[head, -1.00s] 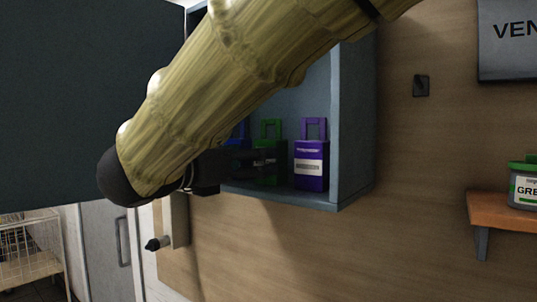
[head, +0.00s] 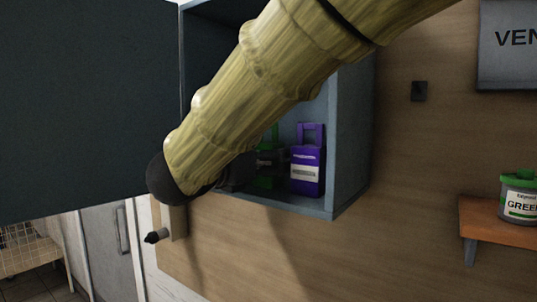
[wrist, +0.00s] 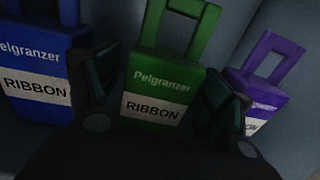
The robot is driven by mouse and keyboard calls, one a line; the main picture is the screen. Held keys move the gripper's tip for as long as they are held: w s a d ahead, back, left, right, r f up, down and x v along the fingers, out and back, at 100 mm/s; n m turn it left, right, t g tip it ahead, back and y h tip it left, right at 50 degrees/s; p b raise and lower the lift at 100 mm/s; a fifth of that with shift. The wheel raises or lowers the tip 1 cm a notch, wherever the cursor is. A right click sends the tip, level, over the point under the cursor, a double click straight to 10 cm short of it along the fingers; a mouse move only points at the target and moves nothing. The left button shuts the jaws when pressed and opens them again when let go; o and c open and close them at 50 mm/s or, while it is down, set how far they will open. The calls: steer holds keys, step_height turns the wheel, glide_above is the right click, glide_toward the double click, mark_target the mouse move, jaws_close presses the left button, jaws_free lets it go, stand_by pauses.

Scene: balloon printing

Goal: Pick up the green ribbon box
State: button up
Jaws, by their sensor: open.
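The green ribbon box (wrist: 160,88) stands upright in the middle of the wrist view, with a loop handle on top and a white RIBBON label. In the head view only a sliver of the green box (head: 270,168) shows behind my arm. My gripper (wrist: 165,108) is open, with one finger on each side of the green box. I cannot tell whether the fingers touch it. In the head view my gripper (head: 262,165) reaches into the blue-grey cabinet (head: 345,150), mostly hidden by my arm.
A blue ribbon box (wrist: 40,75) stands close on the left of the green one. A purple ribbon box (head: 307,168) stands close on the right, near the cabinet's side wall. The dark cabinet door (head: 85,110) hangs open at left. An orange shelf (head: 490,222) holds a green-lidded jar (head: 519,198).

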mark_target(266, 142)
steer(key=shift+w+f, duration=0.1)
steer(key=shift+w, duration=0.05)
steer(key=shift+c, duration=0.4)
steer(key=c, duration=1.1)
steer(key=shift+b, duration=0.3)
steer(key=shift+r+b, duration=0.65)
steer(key=shift+r, duration=0.05)
steer(key=shift+s+a+r+b, duration=0.1)
steer(key=shift+s+r+b, duration=0.05)
steer(key=shift+r+b, duration=0.3)
steer(key=shift+s+a+r+b, duration=0.1)
steer(key=shift+r+b, duration=0.35)
steer(key=w+a+r+b+v, duration=0.2)
steer(key=b+v, duration=0.4)
steer(key=v, duration=0.9)
steer(key=shift+a, duration=0.25)
